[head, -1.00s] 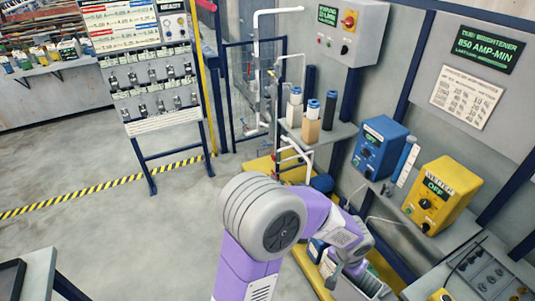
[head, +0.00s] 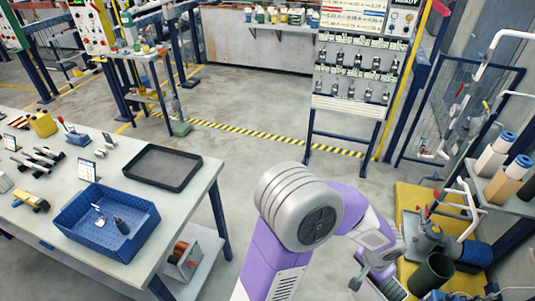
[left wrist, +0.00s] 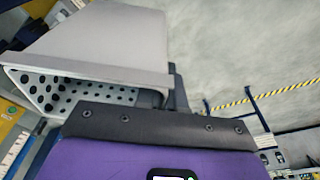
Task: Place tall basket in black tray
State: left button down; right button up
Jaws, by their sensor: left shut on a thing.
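The black tray (head: 162,166) lies flat and empty on the grey table at the left of the head view. My left gripper (head: 368,284) is low at the right of centre, well apart from the tray. In the left wrist view it is shut on a pale grey basket with perforated walls (left wrist: 95,90), which looks like the tall basket. The basket fills the upper left of that view, tilted, and is clear of the table. In the head view the basket is mostly hidden or cut off at the bottom edge. My right gripper is in neither view.
A blue perforated basket (head: 105,222) with small items stands in front of the tray on the table (head: 195,205). Small tools and a yellow container (head: 43,124) lie further left. Pumps and pipes (head: 430,240) stand at right. Open floor lies beyond the table.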

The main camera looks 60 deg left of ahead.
aim_at(163, 168)
jog(key=u, duration=0.8)
jog(key=i, duration=2.3)
jog(key=u, duration=3)
jog(key=i, duration=0.35)
jog(key=u, duration=0.05)
